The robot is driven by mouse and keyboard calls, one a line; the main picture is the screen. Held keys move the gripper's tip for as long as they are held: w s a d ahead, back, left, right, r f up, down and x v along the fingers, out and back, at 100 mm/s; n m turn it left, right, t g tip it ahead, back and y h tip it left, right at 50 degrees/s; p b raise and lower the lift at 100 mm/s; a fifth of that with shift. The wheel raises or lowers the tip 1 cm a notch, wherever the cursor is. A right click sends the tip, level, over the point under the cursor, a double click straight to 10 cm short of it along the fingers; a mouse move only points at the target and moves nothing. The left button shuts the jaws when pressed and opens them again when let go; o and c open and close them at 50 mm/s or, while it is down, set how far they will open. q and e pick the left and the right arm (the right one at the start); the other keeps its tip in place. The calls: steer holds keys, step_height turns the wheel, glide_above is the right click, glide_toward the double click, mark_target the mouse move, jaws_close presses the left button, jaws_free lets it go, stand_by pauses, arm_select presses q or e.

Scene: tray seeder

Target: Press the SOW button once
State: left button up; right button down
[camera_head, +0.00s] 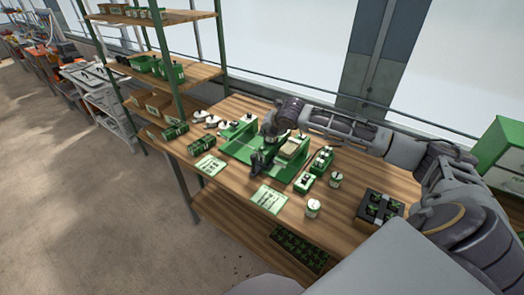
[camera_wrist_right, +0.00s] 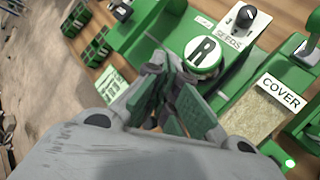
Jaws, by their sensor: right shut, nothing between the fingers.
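The green seeder machine (camera_head: 240,150) stands on the wooden bench, and my right arm reaches over it from the right. My right gripper (camera_head: 259,166) is shut and empty, low over the machine's front part. No "SOW" lettering is readable, and I cannot tell which part is the button or whether the fingertips touch anything. A black knob (camera_wrist_right: 245,16) sits on a "SEEDS" plate. My left gripper is not in view.
A "COVER" label (camera_wrist_right: 281,93) sits above a compost-filled section. White-topped jars (camera_head: 313,207), green-and-white units (camera_head: 305,182) and printed cards (camera_head: 268,199) lie around the machine. A black seedling tray (camera_head: 379,207) is at right. A green-posted shelf (camera_head: 172,75) stands left.

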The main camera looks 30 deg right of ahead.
mark_target(264, 146)
steer(key=shift+f+b, duration=0.75)
steer(key=shift+b, duration=0.05)
steer(key=shift+f, duration=1.35)
steer(key=shift+f, duration=0.1)
steer(key=shift+f, duration=0.25)
steer(key=shift+f+p, duration=0.35)
steer(key=shift+f, duration=0.2)
stand_by(1.6)
steer(key=shift+r, duration=0.1)
steer(key=shift+r+p, duration=0.85)
steer(key=shift+p, duration=0.45)
